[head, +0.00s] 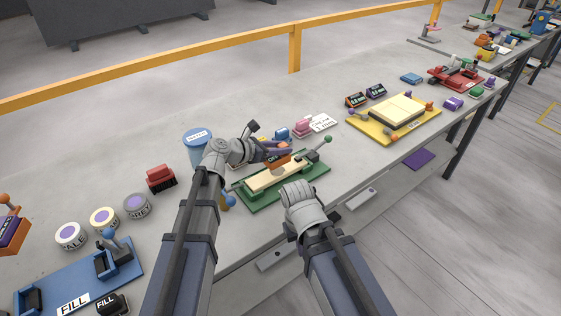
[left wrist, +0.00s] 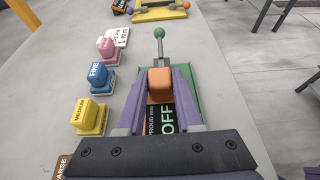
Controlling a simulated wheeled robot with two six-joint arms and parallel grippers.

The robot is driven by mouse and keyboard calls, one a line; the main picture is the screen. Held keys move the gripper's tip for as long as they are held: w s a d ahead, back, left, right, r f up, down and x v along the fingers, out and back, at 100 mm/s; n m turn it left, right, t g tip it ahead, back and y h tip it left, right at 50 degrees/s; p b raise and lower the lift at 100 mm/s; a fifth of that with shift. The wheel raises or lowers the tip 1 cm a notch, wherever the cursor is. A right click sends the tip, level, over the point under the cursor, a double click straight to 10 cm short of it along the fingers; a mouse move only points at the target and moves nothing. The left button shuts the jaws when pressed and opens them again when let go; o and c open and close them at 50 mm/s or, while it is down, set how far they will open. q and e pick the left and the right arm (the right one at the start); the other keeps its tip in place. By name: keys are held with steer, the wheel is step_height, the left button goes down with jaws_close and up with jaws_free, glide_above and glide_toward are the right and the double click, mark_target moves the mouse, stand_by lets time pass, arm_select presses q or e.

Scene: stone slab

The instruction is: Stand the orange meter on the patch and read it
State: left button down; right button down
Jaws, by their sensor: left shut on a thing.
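The orange meter (head: 276,161) is held by my left gripper (head: 278,151), just over the cream slab (head: 263,182) in the green fixture (head: 300,186). In the left wrist view the purple fingers of my left gripper (left wrist: 159,92) are shut on both sides of the meter (left wrist: 160,80). Its dark display reads "PROUD mm" and "OFF". I cannot tell whether the meter touches the slab, and no patch can be made out beneath it. My right gripper (head: 298,192) is in front of the fixture; its fingertips are hidden.
The fixture has a green-knobbed lever (head: 328,139). Beside it in the left wrist view stand yellow (left wrist: 90,114), blue (left wrist: 100,77) and pink (left wrist: 107,48) blocks. A blue fixture marked "FILL" (head: 75,280) is at lower left, a yellow fixture (head: 375,132) farther right.

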mark_target(281, 157)
arm_select(q)
steer(key=shift+f+b, duration=1.95)
steer(key=shift+r, duration=0.15)
steer(key=c, duration=1)
jaws_free()
steer(key=shift+f, duration=0.2)
steer(key=o, duration=0.4)
steer(key=shift+o, duration=0.2)
steer(key=shift+r, duration=0.1)
